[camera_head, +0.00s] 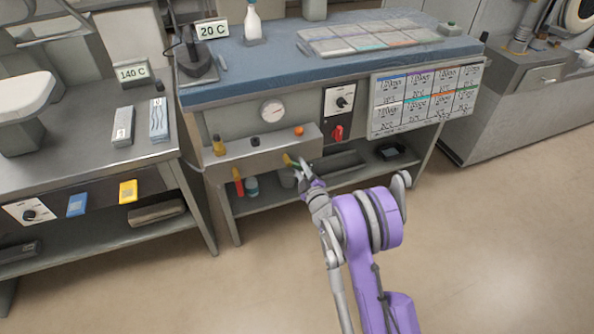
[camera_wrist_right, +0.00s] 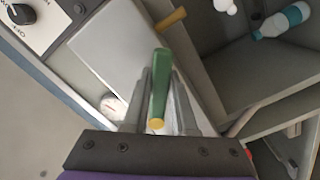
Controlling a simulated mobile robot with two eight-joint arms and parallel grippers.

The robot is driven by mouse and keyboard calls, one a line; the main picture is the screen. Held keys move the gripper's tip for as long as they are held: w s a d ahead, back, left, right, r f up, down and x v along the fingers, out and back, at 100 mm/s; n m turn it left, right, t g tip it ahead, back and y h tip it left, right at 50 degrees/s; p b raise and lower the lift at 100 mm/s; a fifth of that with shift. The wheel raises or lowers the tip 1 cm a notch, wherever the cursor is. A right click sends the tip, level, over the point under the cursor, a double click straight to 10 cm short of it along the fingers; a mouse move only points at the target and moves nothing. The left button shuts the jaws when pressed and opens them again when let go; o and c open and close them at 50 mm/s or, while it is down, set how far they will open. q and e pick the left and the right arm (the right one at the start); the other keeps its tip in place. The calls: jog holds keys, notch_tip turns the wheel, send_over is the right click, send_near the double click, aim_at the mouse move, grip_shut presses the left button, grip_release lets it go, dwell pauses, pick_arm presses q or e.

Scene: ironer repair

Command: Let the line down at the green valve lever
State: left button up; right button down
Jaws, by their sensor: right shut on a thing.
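In the head view the lever (camera_head: 293,164) is small and partly hidden by the gripper (camera_head: 303,170), at the front of a grey box (camera_head: 262,152) under the blue bench top. A round white gauge (camera_head: 272,112) is above the box; its reading is too small to tell. My left gripper is not in view.
A yellow fitting (camera_head: 218,146) and an orange knob (camera_head: 299,131) are on the same box. A red switch (camera_head: 337,132) is on the panel to the right. Bottles (camera_head: 252,186) stand on the shelf below. The floor (camera_head: 480,230) to the right is clear.

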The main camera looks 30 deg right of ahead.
jog(key=shift+s+d+r+n, duration=0.15)
jog(key=shift+r+n, duration=0.2)
jog(key=shift+n, duration=0.5)
jog(key=shift+w+d+r+n, duration=0.1)
jog(key=shift+d+r+n, duration=0.15)
jog(key=shift+n, duration=0.55)
jog(key=shift+s+d+r+n, duration=0.1)
jog(key=shift+r+n, duration=0.3)
jog(key=shift+n, duration=0.45)
jog(key=c, duration=0.7)
grip_release()
jog(key=p+v, duration=0.1)
jog(key=v, duration=0.9)
jog(key=shift+s, duration=0.4)
jog(key=shift+r, duration=0.1)
